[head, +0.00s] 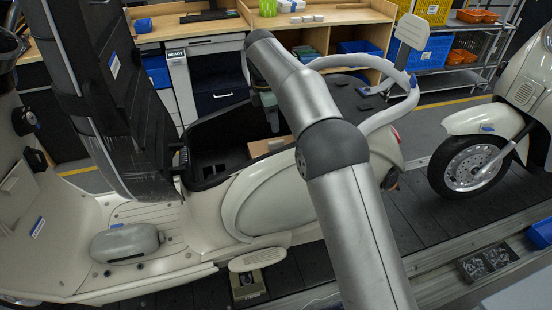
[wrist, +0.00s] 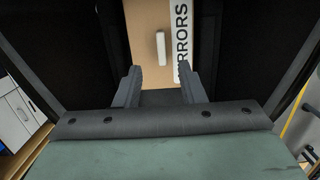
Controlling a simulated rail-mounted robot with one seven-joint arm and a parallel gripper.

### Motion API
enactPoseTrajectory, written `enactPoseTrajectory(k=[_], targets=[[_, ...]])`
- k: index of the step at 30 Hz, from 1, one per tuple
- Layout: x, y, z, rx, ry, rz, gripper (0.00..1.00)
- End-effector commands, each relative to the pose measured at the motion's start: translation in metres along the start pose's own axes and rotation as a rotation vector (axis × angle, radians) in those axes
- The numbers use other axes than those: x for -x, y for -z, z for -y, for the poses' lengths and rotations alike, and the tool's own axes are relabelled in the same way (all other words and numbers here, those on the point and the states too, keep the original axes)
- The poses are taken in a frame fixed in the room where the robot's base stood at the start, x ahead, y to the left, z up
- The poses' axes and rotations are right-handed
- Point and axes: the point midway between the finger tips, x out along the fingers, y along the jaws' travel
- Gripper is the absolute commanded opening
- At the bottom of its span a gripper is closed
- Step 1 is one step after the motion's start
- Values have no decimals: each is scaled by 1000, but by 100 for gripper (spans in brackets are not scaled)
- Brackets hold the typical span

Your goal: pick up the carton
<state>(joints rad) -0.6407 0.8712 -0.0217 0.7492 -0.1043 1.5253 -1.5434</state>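The carton (wrist: 145,20) is a tan cardboard box with a white label reading "MIRRORS" and a small white piece on its face. In the head view a part of the carton (head: 268,147) shows inside the dark open compartment of the cream scooter. My gripper (wrist: 160,68) is open, with one finger on each side of the carton's near part in the wrist view. I cannot tell whether the fingers touch it. In the head view my gripper (head: 272,122) points down at the compartment, partly hidden by my arm.
The compartment's dark walls (wrist: 225,50) stand close on both sides of the carton. The scooter (head: 265,200) stands on the slat conveyor (head: 305,265). A second scooter (head: 470,160) is at the right. A workbench (head: 190,25) and a shelf with bins (head: 425,55) stand behind.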

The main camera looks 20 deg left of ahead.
Motion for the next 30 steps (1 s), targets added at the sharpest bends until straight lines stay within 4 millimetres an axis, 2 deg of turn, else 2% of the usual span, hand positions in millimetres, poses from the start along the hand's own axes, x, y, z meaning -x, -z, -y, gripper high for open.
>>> enactPoseTrajectory(k=[3,10,18,26,27,30], targets=[[-14,0,0,0,1,0,36],[-30,0,1,0,2,0,36],[-67,-1,3,-1,1,1,36],[-72,-1,3,-1,-1,0,36],[-72,-1,3,-1,-1,0,34],[-72,-1,3,-1,-1,0,6]])
